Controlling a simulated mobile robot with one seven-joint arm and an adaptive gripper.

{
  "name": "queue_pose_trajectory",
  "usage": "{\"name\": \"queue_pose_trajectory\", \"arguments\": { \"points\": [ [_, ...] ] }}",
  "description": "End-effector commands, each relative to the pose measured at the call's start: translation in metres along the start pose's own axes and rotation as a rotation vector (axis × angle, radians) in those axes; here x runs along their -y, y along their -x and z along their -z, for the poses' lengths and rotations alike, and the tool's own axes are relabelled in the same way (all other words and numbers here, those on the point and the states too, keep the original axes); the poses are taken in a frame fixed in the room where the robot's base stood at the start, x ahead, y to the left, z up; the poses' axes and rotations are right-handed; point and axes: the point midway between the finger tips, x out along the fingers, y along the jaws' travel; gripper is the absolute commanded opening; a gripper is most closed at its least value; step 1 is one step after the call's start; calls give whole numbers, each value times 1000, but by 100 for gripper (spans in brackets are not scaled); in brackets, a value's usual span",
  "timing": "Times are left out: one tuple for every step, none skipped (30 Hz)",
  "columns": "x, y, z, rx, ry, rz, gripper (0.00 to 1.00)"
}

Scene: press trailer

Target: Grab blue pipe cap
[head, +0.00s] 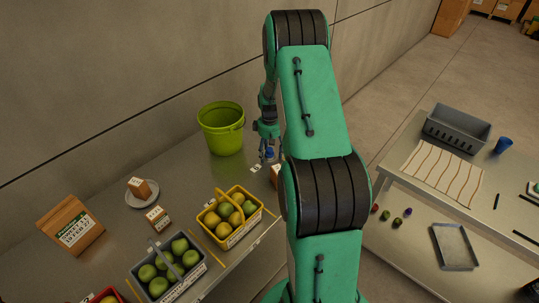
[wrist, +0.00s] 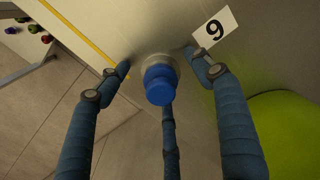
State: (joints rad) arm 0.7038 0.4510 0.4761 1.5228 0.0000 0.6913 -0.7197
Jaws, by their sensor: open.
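The blue pipe cap (wrist: 160,84) is round and sits against a short silver-grey cylinder in the middle of the wrist view. It also shows as a small blue spot (head: 270,152) below my gripper in the head view. My gripper (wrist: 157,62) is open, with its blue padded fingers spread around the cap and cylinder. Gaps show between the cap and the left and right fingers. The third finger runs behind the cap, and I cannot tell whether it touches. In the head view my gripper (head: 268,143) points down at the steel table, partly beside my green arm.
A lime green bucket (head: 221,130) stands close left of my gripper. A yellow basket of fruit (head: 243,234) and a grey basket of green apples (head: 181,287) stand nearer. A card marked 9 (wrist: 214,28) lies beside the cap. A second table (head: 400,180) stands right.

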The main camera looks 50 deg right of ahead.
Motion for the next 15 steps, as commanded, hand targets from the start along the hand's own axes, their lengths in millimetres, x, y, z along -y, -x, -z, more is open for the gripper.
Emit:
{"name": "queue_pose_trajectory", "arguments": {
  "points": [
    [0,0,0,0,0,0,66],
    [0,0,0,0,0,0,66],
    [0,0,0,0,0,0,66],
    [0,0,0,0,0,0,64],
    [0,0,0,0,0,0,58],
    [0,0,0,0,0,0,50],
    [0,0,0,0,0,0,44],
    [0,0,0,0,0,0,38],
    [0,0,0,0,0,0,30],
    [0,0,0,0,0,0,24],
    [0,0,0,0,0,0,18],
    [0,0,0,1,0,1,13],
    [0,0,0,1,0,1,13],
    [0,0,0,1,0,0,13],
    [0,0,0,1,0,1,13]
  ]
}}
